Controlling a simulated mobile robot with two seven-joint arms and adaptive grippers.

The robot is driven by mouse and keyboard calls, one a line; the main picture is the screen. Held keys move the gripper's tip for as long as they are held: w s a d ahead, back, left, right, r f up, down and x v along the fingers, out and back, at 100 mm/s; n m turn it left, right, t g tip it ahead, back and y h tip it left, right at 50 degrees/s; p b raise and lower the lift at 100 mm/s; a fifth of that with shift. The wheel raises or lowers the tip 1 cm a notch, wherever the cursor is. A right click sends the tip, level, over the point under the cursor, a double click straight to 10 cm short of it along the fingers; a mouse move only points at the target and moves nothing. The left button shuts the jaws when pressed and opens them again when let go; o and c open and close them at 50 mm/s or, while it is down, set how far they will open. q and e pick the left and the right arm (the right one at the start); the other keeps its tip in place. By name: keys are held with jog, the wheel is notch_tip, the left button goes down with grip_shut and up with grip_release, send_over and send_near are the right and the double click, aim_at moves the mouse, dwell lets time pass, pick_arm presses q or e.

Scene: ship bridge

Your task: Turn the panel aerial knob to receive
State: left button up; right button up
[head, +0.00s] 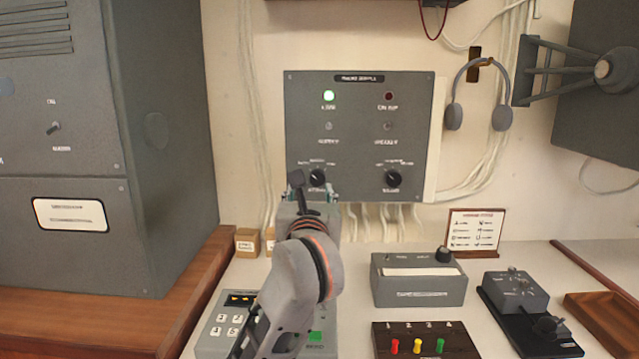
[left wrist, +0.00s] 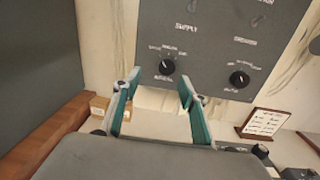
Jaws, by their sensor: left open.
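A grey wall panel (head: 360,122) carries two black rotary knobs along its lower part. The left knob (head: 317,177) and the right knob (head: 393,178) each have small markings around them, too blurred to tell which is the aerial knob. My left gripper (head: 315,192) is just below and in front of the left knob. In the left wrist view my left gripper (left wrist: 154,88) is open, its teal fingers apart with nothing between them. The left knob (left wrist: 167,66) appears just beyond the fingertips, and the right knob (left wrist: 239,79) lies to their right. My right gripper is not in view.
A green lamp (head: 328,96) is lit on the panel. Headphones (head: 479,92) hang to its right. Below, the desk holds a grey box (head: 418,280), a small sign (head: 475,231) and a key unit (head: 516,293). A large grey cabinet (head: 110,130) stands left.

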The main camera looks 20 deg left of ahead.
aim_at(317, 178)
pick_arm(q)
jog(key=shift+h, duration=0.3)
jog(key=shift+d+b+x, duration=0.15)
jog(key=shift+b+x, duration=0.05)
jog(key=shift+x, duration=1.1)
jog(key=shift+d+b+x, duration=0.2)
jog(key=shift+x, duration=1.15)
jog(key=shift+d+b+x, duration=0.15)
jog(key=shift+b+x, duration=0.05)
jog(key=shift+x, duration=1.1)
jog(key=shift+w+r, duration=0.1)
jog(key=c, duration=1.1)
